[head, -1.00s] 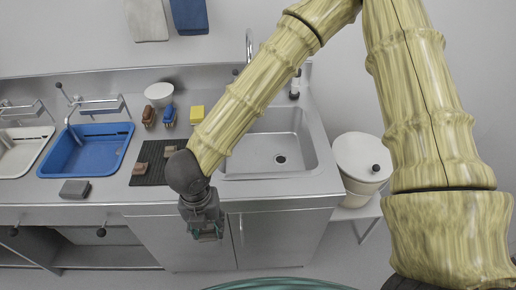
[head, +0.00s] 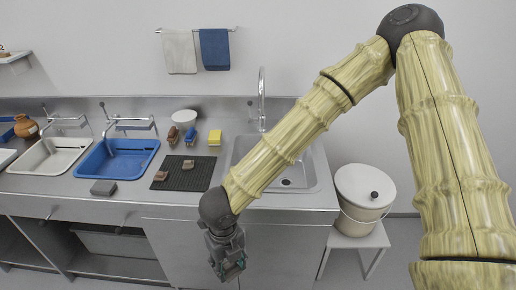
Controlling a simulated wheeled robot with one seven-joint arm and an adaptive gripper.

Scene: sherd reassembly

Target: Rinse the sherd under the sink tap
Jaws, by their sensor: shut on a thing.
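My gripper (head: 231,268) hangs in front of the counter, below its front edge, pointing down. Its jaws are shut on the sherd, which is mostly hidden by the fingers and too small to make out. The steel sink (head: 312,187) lies behind and to the right of the gripper, its basin partly covered by my arm. The sink tap (head: 262,98) is a tall curved spout at the back of the sink; no water shows running from it.
A dark mat (head: 205,178) left of the sink bears small brown pieces (head: 160,176). Brushes (head: 190,136), a yellow sponge (head: 214,137) and a white bowl (head: 184,116) stand behind it. A blue basin (head: 128,160) is further left. A lidded bucket (head: 362,215) stands right of the counter.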

